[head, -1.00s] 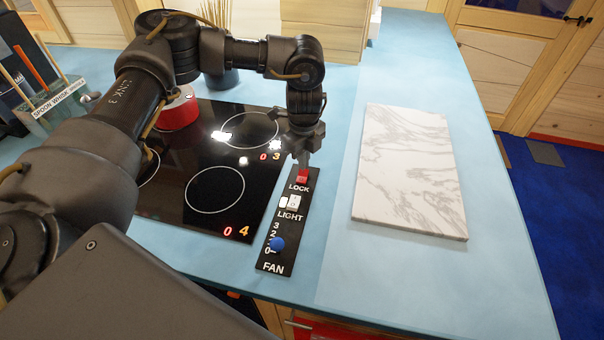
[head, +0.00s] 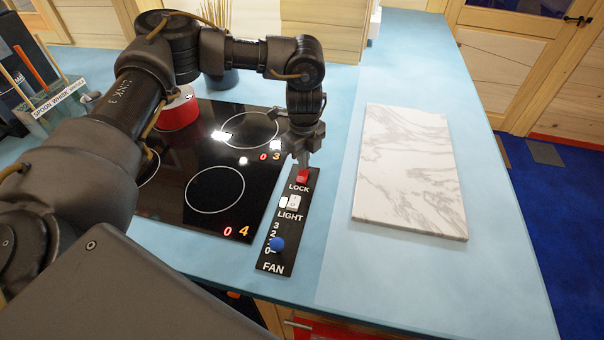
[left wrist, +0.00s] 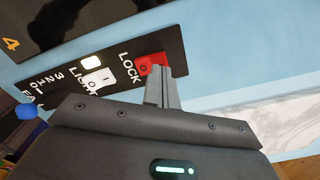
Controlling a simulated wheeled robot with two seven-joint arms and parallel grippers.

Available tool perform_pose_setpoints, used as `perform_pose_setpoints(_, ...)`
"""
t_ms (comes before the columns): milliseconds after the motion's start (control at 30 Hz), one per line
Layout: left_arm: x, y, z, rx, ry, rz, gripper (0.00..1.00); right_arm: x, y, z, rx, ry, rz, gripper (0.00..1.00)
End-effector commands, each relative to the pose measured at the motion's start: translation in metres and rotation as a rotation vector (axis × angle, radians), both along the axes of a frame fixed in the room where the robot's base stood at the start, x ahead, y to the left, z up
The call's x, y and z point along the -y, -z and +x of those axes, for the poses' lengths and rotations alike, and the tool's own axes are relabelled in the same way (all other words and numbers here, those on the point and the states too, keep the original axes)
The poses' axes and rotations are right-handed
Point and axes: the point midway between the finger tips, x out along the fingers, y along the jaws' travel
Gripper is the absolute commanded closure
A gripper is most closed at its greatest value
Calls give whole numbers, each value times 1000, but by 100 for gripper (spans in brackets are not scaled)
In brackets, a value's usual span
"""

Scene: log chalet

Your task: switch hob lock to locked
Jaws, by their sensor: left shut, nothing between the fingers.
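The hob lock is a red rocker switch (head: 302,177) above the word LOCK at the far end of a black control panel (head: 286,226). It also shows in the left wrist view (left wrist: 149,65), partly hidden by my fingers. My left gripper (head: 303,163) points down with its fingers shut and empty. Its fingertips (left wrist: 160,85) are at the red switch; I cannot tell whether they touch it. The LIGHT switch (head: 293,202) is white, and the blue FAN knob (head: 277,244) sits near the low end of its scale. My right gripper is not in view.
The black hob (head: 205,155) lies left of the panel, with lit red and orange digits. A red pot (head: 179,112) stands at its back left. A marble board (head: 408,172) lies to the right on the blue counter (head: 340,270).

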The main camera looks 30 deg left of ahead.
Motion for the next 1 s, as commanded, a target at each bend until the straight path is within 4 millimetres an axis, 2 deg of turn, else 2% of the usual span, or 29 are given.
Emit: perform_pose_setpoints(1000, 0, 15, 0, 0, 0, 0, 100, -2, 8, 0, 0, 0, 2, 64)
